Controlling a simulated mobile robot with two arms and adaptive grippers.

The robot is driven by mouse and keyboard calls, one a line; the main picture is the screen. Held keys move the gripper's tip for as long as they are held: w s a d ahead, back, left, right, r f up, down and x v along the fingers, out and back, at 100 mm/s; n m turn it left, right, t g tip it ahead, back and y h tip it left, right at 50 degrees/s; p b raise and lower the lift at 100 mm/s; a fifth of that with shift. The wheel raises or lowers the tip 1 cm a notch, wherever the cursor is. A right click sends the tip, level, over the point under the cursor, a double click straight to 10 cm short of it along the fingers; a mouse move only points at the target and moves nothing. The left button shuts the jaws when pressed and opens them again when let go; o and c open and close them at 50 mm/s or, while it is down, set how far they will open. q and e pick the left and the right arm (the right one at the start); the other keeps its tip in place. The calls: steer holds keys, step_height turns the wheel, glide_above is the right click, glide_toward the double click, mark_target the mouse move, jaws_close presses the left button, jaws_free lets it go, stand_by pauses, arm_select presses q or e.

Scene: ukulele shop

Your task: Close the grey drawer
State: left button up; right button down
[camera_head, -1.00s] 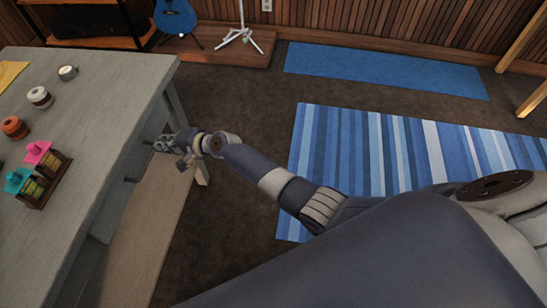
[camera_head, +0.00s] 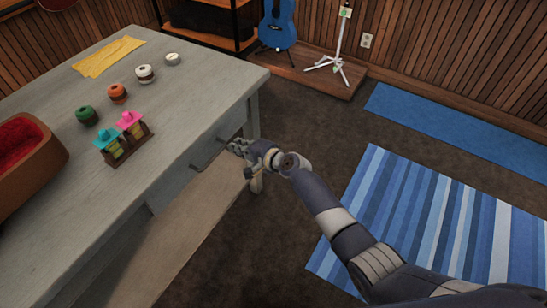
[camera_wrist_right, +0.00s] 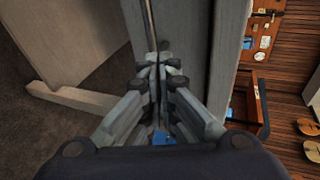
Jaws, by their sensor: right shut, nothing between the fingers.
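The grey drawer (camera_head: 190,178) is in the front of the grey table, under the tabletop, with a dark bar handle (camera_head: 207,159) on its face. How far it stands out is hard to tell from this angle. My right gripper (camera_head: 236,147) is at the far end of the drawer front, beside the handle. In the right wrist view my right gripper (camera_wrist_right: 158,68) is shut and empty, its fingertips close to a grey panel (camera_wrist_right: 180,38) with a thin dark bar (camera_wrist_right: 149,18). I cannot tell whether they touch. My left gripper is not in view.
The grey tabletop (camera_head: 190,105) holds small spools, a rack with pink and teal pieces (camera_head: 125,143), a yellow cloth (camera_head: 108,56) and a red-lined case (camera_head: 22,160). A light board (camera_head: 185,225) lies below the drawer. A striped rug (camera_head: 430,225) covers floor at right.

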steer(key=f+p+v, duration=0.1)
steer(key=p+v, duration=0.1)
steer(key=v, duration=0.9)
steer(key=s+d+f+n+g+h, duration=0.15)
steer(key=s+d+f, duration=0.3)
steer(key=f, duration=0.45)
steer(key=s+d+f+n+g+h, duration=0.1)
steer(key=s+d+f+h, duration=0.15)
steer(key=s+f, duration=0.5)
steer(key=s+d+f+n+g+h, duration=0.1)
steer(key=s+d+f+h, duration=0.3)
steer(key=f, duration=0.6)
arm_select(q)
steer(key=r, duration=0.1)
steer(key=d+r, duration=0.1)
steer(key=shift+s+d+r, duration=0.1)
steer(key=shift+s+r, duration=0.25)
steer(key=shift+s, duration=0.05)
arm_select(e)
steer(key=s+d+f+n+g, duration=0.1)
steer(key=s+d+f, duration=0.3)
steer(key=s, duration=0.7)
steer(key=s+d+f+n+g+h, duration=0.1)
steer(key=s+f, duration=0.5)
steer(key=s, duration=0.6)
steer(key=s+d+f+n+g, duration=0.3)
steer(key=s+d+f+n, duration=0.3)
steer(key=s, duration=0.6)
steer(key=shift+s+d, duration=0.15)
steer(key=shift+d, duration=0.2)
